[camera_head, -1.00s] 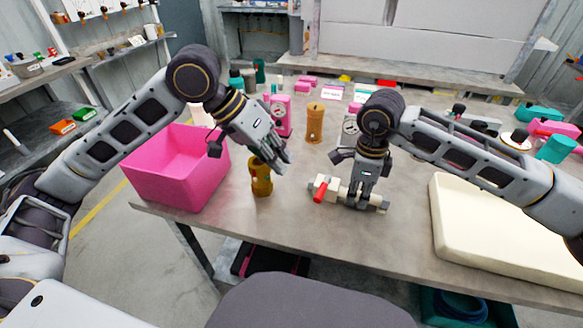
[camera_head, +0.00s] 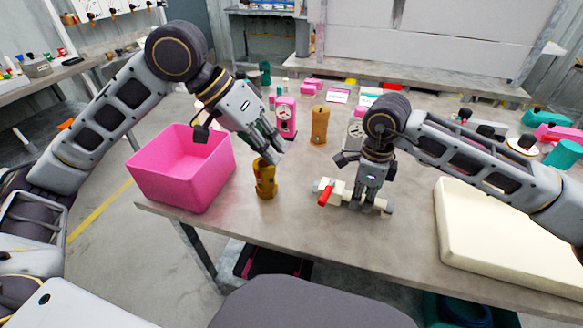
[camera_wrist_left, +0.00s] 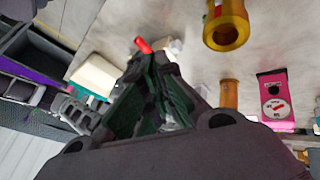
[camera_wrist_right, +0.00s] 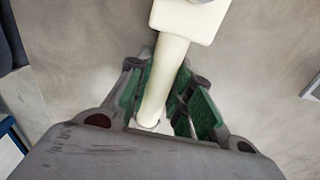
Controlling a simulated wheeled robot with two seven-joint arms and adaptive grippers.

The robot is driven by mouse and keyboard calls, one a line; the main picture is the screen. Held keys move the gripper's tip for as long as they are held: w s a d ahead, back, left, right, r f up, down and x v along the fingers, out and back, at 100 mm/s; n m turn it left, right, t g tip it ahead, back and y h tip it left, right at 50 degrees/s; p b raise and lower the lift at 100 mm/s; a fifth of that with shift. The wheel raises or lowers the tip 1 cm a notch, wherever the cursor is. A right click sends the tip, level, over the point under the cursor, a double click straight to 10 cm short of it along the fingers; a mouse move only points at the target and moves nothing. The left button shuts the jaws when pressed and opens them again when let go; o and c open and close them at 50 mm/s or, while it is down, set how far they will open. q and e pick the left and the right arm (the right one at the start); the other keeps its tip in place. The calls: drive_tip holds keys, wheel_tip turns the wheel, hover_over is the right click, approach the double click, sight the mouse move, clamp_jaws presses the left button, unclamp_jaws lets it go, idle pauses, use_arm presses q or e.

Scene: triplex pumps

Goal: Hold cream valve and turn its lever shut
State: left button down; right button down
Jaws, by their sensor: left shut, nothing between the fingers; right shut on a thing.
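The cream valve (camera_head: 341,191) lies on the table front in the head view, with its red lever (camera_head: 326,194) at its left end. The cream valve body also fills the top of the right wrist view (camera_wrist_right: 185,20). My right gripper (camera_head: 368,203) is shut on the valve's cream pipe, right of the lever. My left gripper (camera_head: 277,158) is shut and empty, above and left of the valve, close to a yellow-brown cylinder. In the left wrist view the red lever (camera_wrist_left: 143,45) shows beyond my fingers.
A yellow-brown cylinder (camera_head: 265,182) stands just under my left gripper. A pink bin (camera_head: 170,190) sits at the table's left edge, and a cream slab (camera_head: 500,240) lies at the right. An orange cylinder (camera_head: 319,127) and pink gauge (camera_head: 286,117) stand behind. Bare table lies between the yellow-brown cylinder and valve.

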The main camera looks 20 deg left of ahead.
use_arm(q)
drive_tip(key=shift+w+d+f+n+g+h, duration=0.1)
drive_tip(key=shift+w+f+n+g+h, duration=0.35)
drive_tip(key=shift+n, duration=3.05)
drive_tip(key=shift+w+f+n+g, duration=0.6)
drive_tip(key=shift+f+n+g, duration=0.15)
drive_tip(key=shift+n, duration=2.75)
drive_tip(key=shift+w+d+f+n+g+h, duration=0.2)
drive_tip(key=shift+w+f+n+g, duration=0.45)
drive_tip(key=shift+n, duration=2.85)
drive_tip(key=shift+s+a+r, duration=0.1)
drive_tip(key=shift+a, duration=0.05)
